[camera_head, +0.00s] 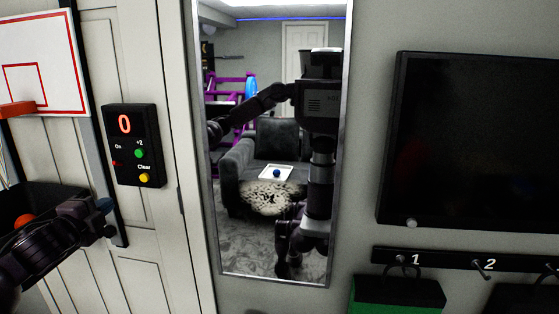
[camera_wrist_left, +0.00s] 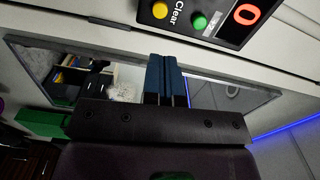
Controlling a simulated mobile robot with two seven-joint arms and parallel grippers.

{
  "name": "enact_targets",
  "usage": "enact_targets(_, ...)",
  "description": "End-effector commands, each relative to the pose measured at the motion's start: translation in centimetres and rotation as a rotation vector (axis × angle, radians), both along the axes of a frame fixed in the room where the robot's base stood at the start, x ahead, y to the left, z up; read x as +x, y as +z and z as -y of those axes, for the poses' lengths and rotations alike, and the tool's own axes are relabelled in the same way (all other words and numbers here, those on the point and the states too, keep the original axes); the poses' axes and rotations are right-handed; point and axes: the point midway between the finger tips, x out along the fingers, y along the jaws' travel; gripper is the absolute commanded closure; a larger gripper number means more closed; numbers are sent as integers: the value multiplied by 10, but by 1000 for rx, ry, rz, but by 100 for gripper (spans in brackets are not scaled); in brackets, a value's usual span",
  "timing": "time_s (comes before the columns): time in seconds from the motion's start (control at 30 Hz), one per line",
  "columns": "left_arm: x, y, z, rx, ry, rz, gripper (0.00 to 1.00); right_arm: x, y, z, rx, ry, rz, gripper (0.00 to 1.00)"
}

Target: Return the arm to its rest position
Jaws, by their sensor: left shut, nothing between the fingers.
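My left arm comes in from the left in the head view. Its gripper (camera_head: 104,205) is in front of the white door, below the black score box (camera_head: 133,145), and touches nothing that I can see. In the left wrist view the blue fingers (camera_wrist_left: 166,78) are together with nothing between them. The score box shows a red 0, a green +2 button (camera_head: 139,153) and a yellow Clear button (camera_head: 144,177). It also shows upside down at the top of the left wrist view (camera_wrist_left: 232,38). My right gripper is not directly in view.
A basketball backboard (camera_head: 45,62) with an orange rim hangs at the left, with an orange ball (camera_head: 24,220) below. A tall mirror (camera_head: 230,262) reflects me and an armchair. A dark screen (camera_head: 470,140) and a numbered hook rail (camera_head: 445,262) with bags are at the right.

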Motion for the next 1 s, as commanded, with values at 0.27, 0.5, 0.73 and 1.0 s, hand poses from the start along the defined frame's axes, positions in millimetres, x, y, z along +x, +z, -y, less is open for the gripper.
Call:
enact_targets(0.27,-11,-31,28,-298,-16,-44,100,-2,-1,0,0,-2,-5,57)
enact_targets(0.5,-45,-113,61,-575,9,-151,100,-9,-5,1,-1,-5,-17,57)
enact_targets(0.73,-114,-213,104,-898,101,-291,100,-10,-5,2,0,-6,-19,57)
enact_targets(1.0,-217,-307,153,-1194,285,-423,100,-5,-3,1,0,-2,-10,57)
